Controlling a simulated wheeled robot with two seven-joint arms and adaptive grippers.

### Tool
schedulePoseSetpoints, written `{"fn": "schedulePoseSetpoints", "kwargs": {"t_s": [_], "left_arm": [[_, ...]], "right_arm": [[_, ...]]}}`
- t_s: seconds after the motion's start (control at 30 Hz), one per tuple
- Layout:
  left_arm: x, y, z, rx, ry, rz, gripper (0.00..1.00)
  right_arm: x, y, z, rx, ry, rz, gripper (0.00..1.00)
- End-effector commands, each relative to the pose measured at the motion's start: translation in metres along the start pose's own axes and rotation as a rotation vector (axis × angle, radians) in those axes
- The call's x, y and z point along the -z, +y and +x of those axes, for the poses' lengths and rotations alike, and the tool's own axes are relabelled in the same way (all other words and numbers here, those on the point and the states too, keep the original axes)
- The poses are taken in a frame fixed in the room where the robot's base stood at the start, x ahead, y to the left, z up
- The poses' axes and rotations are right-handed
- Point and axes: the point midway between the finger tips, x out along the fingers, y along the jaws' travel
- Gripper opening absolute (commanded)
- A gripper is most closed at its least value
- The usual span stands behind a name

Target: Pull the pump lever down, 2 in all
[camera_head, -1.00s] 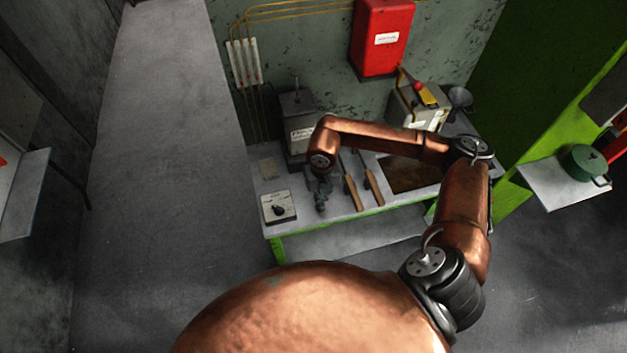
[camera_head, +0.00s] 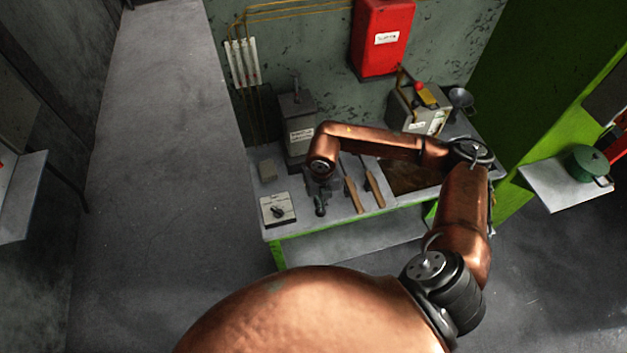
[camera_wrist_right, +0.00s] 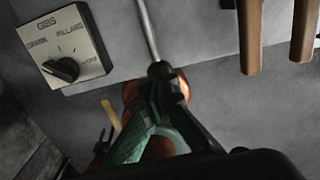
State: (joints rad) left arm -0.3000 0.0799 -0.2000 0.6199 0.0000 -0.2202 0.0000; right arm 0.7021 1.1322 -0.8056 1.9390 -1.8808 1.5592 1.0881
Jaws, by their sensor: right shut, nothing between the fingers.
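My right gripper (camera_head: 320,204) hangs over the front left of the bench, and in the right wrist view its dark fingers (camera_wrist_right: 160,75) are shut with nothing between them. A thin grey metal rod (camera_wrist_right: 148,25), which looks like the pump lever, runs from the top of the wrist view down to the fingertips. A rounded copper-coloured end (camera_wrist_right: 132,92) shows partly behind the fingers. I cannot tell whether the fingers touch the rod. In the head view my forearm and gripper hide most of the lever. My left gripper is not in view.
A selector box (camera_head: 278,209) with a black knob sits left of the gripper. Wooden-handled tools (camera_head: 354,196) lie close on its right. A grey labelled box (camera_head: 298,118) stands behind. A control box (camera_head: 412,108) stands further right, beneath a red wall cabinet (camera_head: 382,38).

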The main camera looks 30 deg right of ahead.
Motion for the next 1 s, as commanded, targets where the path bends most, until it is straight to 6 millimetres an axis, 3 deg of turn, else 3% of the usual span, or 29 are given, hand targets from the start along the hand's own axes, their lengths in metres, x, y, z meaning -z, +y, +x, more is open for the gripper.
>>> {"fn": "schedulePoseSetpoints", "kwargs": {"t_s": [0.8,1.0], "left_arm": [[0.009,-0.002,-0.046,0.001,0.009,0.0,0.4],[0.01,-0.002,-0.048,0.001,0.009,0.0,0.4]], "right_arm": [[-0.017,0.0,-0.094,0.0,0.0,0.0,0.0],[-0.018,0.0,-0.1,0.0,0.0,0.0,0.0]]}}
